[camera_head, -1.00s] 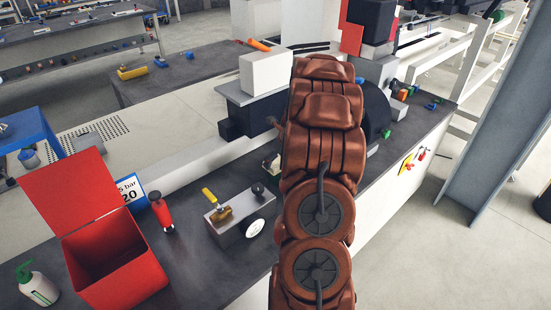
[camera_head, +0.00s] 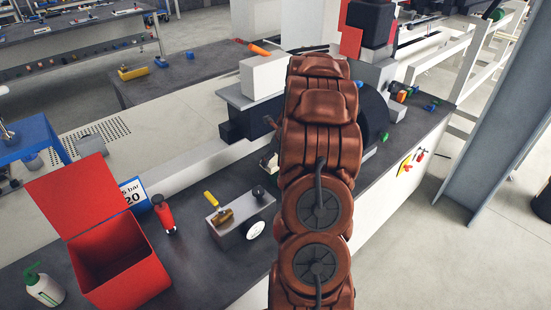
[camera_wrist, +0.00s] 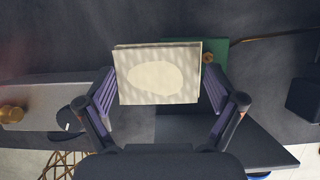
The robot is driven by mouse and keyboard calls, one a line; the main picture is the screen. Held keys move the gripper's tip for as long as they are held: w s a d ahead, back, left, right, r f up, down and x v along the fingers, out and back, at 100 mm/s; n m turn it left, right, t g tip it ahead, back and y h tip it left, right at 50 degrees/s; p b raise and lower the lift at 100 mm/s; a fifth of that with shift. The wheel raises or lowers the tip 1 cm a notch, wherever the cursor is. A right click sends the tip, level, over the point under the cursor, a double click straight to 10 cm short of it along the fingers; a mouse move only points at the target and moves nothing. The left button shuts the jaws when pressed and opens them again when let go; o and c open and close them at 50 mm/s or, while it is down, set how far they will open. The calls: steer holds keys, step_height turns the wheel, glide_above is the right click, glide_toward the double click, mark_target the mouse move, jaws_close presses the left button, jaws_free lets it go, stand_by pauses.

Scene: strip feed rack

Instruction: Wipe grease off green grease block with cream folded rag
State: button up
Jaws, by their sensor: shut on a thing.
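My gripper (camera_wrist: 160,85) is shut on the cream folded rag (camera_wrist: 157,76), which sits between its two purple-padded fingers in the wrist view. The rag is a flat cream pad with a paler oval patch on its face. The green grease block (camera_wrist: 219,47) shows as a green edge and corner behind the rag's upper right. The rag covers most of it, and I cannot tell whether they touch. No grease can be made out on the visible green part. In the head view my arm hides the gripper and the block.
An open red bin (camera_head: 140,283), a red bottle (camera_head: 164,214) and a white bottle with a green top (camera_head: 45,290) stand further left. A white machine box (camera_head: 266,75) stands behind.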

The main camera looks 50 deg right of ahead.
step_height(320, 180, up, 3)
steer(key=shift+f+p, duration=0.15)
steer(key=shift+p, duration=0.8)
steer(key=shift+r, duration=0.8)
